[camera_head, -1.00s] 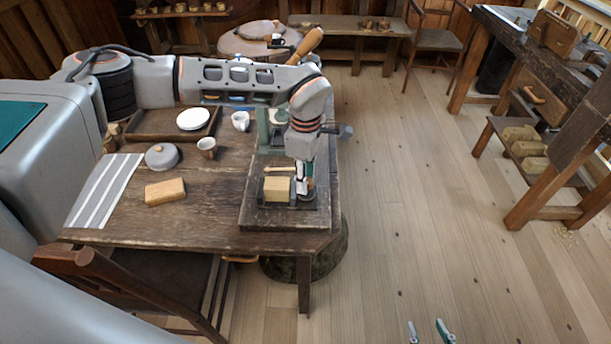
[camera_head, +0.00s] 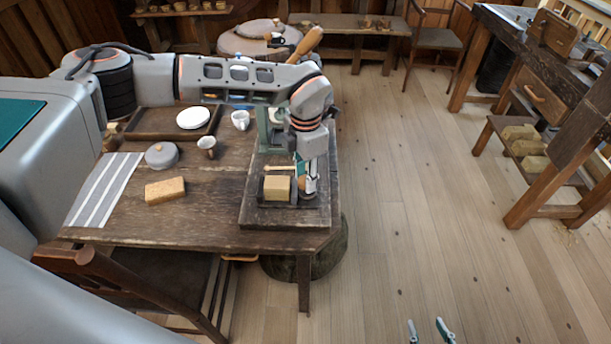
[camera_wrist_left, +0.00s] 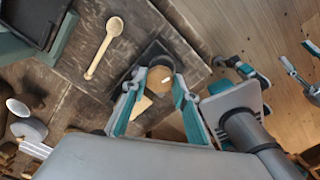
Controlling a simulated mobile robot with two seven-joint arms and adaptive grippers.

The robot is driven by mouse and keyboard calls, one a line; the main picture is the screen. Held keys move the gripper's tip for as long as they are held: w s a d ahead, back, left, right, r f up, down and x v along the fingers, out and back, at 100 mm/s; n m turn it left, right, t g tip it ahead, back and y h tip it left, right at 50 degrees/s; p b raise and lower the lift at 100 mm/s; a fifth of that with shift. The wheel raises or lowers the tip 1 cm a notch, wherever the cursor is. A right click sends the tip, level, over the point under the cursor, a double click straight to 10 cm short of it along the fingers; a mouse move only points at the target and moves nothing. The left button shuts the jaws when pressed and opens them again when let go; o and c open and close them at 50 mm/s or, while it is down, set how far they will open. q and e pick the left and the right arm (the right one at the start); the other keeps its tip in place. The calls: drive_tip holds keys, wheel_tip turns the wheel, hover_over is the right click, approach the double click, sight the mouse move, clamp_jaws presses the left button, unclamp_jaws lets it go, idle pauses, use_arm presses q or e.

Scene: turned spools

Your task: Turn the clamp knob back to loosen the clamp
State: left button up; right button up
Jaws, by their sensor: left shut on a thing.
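The clamp (camera_head: 262,198) sits on a dark board at the table's right end, with a pale wooden block (camera_head: 277,188) in it. In the left wrist view the round brown clamp knob (camera_wrist_left: 160,76) lies between my left fingertips, beside the block (camera_wrist_left: 140,106). My left gripper (camera_head: 306,184) reaches down at the block's right side and is shut on the knob; its fingers partly hide the knob in the head view. My right gripper (camera_head: 429,331) is empty, its fingertips apart, over the floor at the bottom edge.
A wooden spoon (camera_head: 281,168) lies on the board (camera_head: 285,218) behind the block. A green stand (camera_head: 264,135) rises behind it. The floor right of the table is open.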

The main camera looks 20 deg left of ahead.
use_arm(q)
drive_tip(key=shift+n, duration=0.5)
idle(0.3)
drive_tip(key=o, duration=0.8)
wheel_tip(320, 180, up, 12)
idle(0.5)
